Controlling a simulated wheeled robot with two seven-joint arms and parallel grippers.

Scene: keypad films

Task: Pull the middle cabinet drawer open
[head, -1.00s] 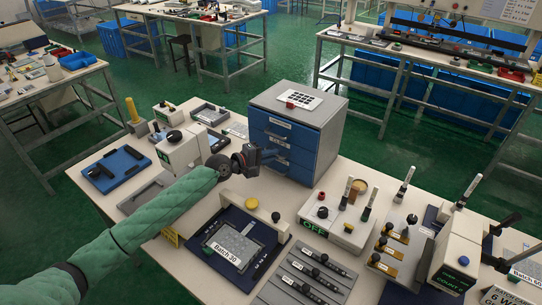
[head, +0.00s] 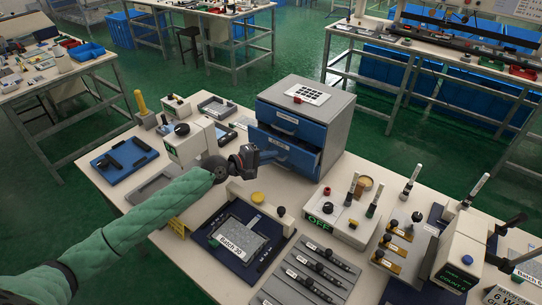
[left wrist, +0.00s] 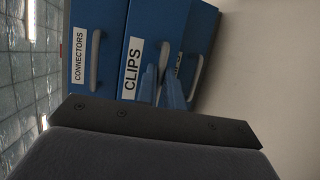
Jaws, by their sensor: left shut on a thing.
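The grey cabinet (head: 335,135) with blue drawer fronts stands at the back of the workbench. Its middle drawer (head: 292,153) is pulled part way out, and a dark gap shows above its front. In the left wrist view the drawer labelled CLIPS (left wrist: 132,68) sits between the CONNECTORS drawer (left wrist: 83,45) and a third drawer with its label mostly hidden. My left gripper (head: 268,157) is shut on the middle drawer's handle; its blue fingers (left wrist: 163,88) also show in the wrist view, covering part of that handle. My right gripper is not in view.
A white card with dark squares (head: 312,94) and a small red object lie on the cabinet. A white box (head: 188,142) stands left of my gripper. The Batch 30 tray (head: 215,237) and the OFF box (head: 342,222) stand nearer. Little bench is bare.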

